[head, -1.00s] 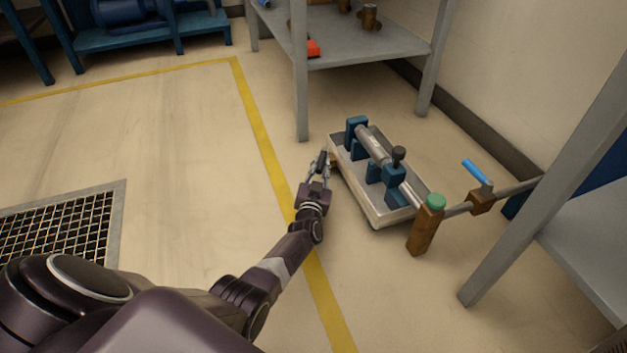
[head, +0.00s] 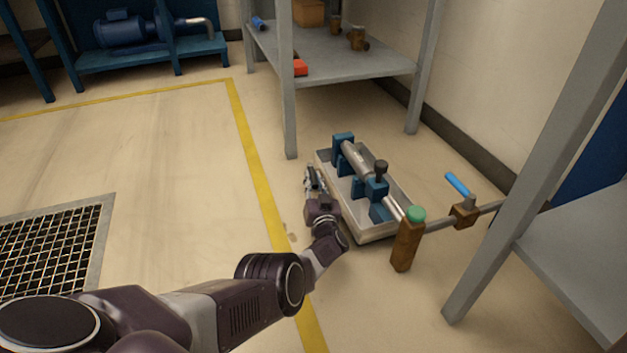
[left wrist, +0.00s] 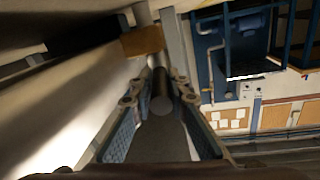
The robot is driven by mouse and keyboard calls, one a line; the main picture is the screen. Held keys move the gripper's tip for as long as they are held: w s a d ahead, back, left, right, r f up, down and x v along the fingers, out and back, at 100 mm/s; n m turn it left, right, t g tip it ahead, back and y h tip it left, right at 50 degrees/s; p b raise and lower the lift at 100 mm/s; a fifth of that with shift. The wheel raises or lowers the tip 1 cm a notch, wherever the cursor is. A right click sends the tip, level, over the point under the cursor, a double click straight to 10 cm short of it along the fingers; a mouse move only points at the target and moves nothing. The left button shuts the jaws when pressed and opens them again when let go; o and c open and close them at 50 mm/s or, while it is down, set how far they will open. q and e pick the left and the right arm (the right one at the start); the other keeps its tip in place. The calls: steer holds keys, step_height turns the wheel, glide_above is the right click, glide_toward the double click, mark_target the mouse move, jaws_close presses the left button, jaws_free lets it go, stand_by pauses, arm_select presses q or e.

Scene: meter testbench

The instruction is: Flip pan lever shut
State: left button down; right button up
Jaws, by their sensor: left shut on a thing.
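The pan (head: 393,228) is a pale grey tray on the floor, holding a metal pipe section on blue supports. My left gripper (head: 311,181) is low beside the pan's left wall. In the left wrist view, its two blue-padded fingers (left wrist: 162,122) are closed around a dark round lever grip (left wrist: 161,98). A brass-brown valve block (left wrist: 143,41) shows just beyond the fingertips. In the head view the gripper hides most of the lever and valve, so the lever's exact angle cannot be told. My right gripper is not in view.
A brown post with a green cap (head: 407,243) stands at the pan's near right corner. A pipe with a blue-handled valve (head: 459,186) runs right from it. Grey shelf legs (head: 289,90) stand behind and at right. The floor left of the yellow line is clear.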

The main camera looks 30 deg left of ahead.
arm_select(q)
steer(key=shift+s+d, duration=0.1)
stand_by(0.7)
steer(key=c, duration=1.8)
jaws_free()
steer(key=shift+c, duration=0.2)
steer(key=shift+a+f, duration=0.15)
steer(key=shift+a, duration=0.2)
steer(key=shift+h, duration=0.3)
steer(key=shift+s+a+m+t+h, duration=0.1)
steer(key=shift+s+m+t+h, duration=0.05)
steer(key=shift+m+t+h, duration=0.3)
